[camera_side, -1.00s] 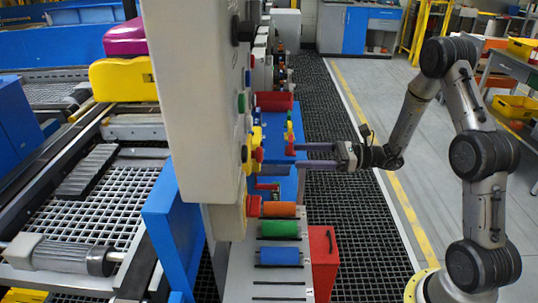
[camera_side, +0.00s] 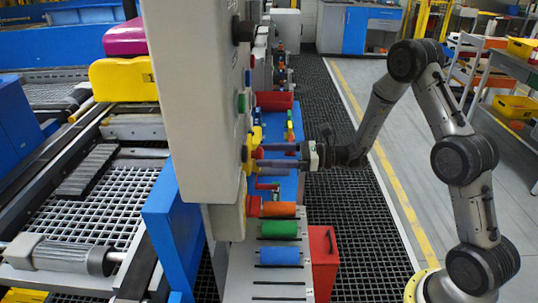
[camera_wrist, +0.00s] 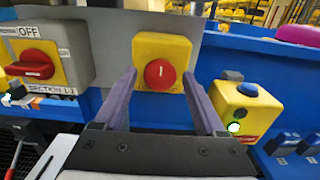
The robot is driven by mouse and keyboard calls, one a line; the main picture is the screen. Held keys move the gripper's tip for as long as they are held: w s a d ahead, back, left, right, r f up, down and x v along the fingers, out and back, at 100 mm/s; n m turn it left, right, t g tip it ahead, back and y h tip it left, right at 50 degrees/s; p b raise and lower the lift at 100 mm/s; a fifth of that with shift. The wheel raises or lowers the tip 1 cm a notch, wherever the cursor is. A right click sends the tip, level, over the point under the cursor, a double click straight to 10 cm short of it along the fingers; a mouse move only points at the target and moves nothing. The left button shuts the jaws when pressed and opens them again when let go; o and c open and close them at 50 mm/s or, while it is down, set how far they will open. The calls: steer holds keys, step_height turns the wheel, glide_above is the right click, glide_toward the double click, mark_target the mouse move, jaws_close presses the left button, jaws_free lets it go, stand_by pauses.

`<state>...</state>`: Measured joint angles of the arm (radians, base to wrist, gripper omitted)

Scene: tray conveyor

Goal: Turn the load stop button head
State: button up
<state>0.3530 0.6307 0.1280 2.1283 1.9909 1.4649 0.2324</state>
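The button head (camera_wrist: 160,73) is round and red with a white mark, on a yellow box (camera_wrist: 176,47) in the wrist view. The lettering below it is too small to read. My gripper (camera_wrist: 160,80) is open, with one purple finger on each side of the red head and visible gaps to it. In the side view, my gripper (camera_side: 264,155) reaches level to the panel's edge, its fingertips at the red head (camera_side: 258,153). I cannot tell whether the fingers touch it.
A red rotary switch (camera_wrist: 33,65) marked OFF is on a box at left in the wrist view. A yellow box (camera_wrist: 243,108) with a blue button is close to the right finger. The grey cabinet (camera_side: 190,100) stands beside the fingertips in the side view.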

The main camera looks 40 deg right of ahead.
jaws_close()
steer(key=shift+m, duration=3.5)
steer(key=shift+o, duration=1.1)
jaws_free()
